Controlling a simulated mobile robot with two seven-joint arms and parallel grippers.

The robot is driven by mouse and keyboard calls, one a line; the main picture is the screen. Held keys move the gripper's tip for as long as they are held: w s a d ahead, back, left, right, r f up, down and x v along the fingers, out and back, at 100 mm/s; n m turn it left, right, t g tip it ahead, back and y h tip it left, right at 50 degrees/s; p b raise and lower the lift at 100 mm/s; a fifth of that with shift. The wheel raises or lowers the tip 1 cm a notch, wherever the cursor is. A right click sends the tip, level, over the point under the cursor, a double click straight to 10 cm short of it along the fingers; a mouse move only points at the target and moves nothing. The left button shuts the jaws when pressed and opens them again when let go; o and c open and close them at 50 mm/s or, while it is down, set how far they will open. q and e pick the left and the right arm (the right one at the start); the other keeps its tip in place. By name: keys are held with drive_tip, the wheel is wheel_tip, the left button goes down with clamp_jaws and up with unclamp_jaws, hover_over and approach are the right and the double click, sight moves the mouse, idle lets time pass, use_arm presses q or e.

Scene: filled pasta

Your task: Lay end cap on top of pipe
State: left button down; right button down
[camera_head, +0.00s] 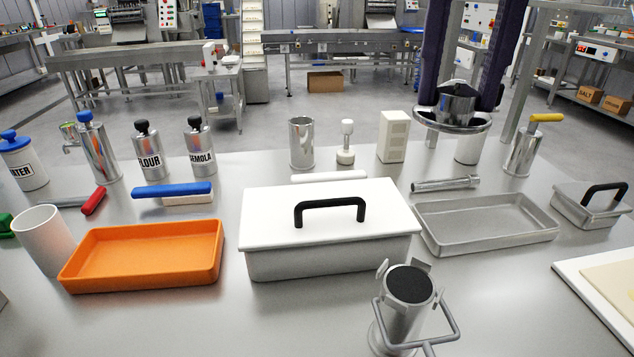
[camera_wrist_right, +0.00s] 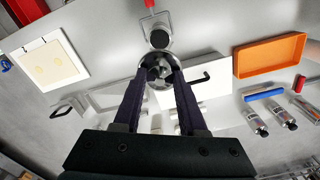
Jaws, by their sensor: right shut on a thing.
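The pipe (camera_head: 396,322) is a grey metal cylinder standing upright at the table's front. It has a dark round top, upright tabs and a bar handle. In the right wrist view its dark top (camera_wrist_right: 159,39) shows just beyond the held part. The end cap (camera_head: 437,126) is a round, shiny metal part with a wide rim and raised centre. My right gripper (camera_head: 459,104) is shut on it, with one dark finger at each side. It holds the cap above the back of the table, apart from the pipe. The cap also shows in the right wrist view (camera_wrist_right: 157,77). My left gripper is not in view.
A white lidded box (camera_head: 262,216) with a black handle stands left of the pipe. An orange tray (camera_head: 140,279) lies farther left. A grey tray (camera_head: 490,245) and a small handled box (camera_head: 583,207) are at right. A white board (camera_head: 585,287) lies front right. Several canisters line the back.

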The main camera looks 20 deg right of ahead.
wheel_tip(320, 180, down, 8)
drive_tip(key=r+b, duration=0.1)
drive_tip(key=b, duration=0.1)
hover_over(409, 283)
wheel_tip(409, 283, down, 8)
drive_tip(key=shift+s+r, duration=0.15)
drive_tip(key=shift+r, duration=0.05)
wheel_tip(409, 283, down, 5)
drive_tip(key=shift+f, duration=0.1)
drive_tip(key=shift+f, duration=0.15)
drive_tip(key=shift+c, duration=2.3)
unclamp_jaws()
